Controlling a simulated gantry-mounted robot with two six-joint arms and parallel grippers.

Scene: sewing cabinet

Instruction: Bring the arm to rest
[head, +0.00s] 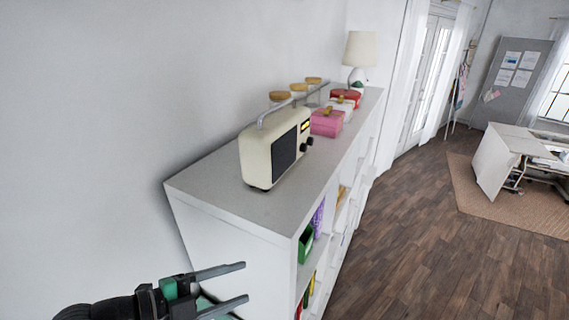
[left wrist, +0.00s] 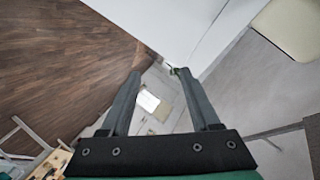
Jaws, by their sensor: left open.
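My left gripper (head: 240,284) is at the bottom left of the head view, in front of the near end of the white cabinet (head: 215,225) and below its top. Its two fingers are spread apart with nothing between them. In the left wrist view the open fingers (left wrist: 158,75) point along the cabinet's side, with the floor seen beyond. My right gripper is in neither view.
A cream radio (head: 262,165) stands on the cabinet's grey top. Behind it are a pink box (head: 326,122), a red tin (head: 345,96), jars with wooden lids (head: 299,88) and a lamp (head: 360,50). Wooden floor (head: 405,235) lies clear to the right.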

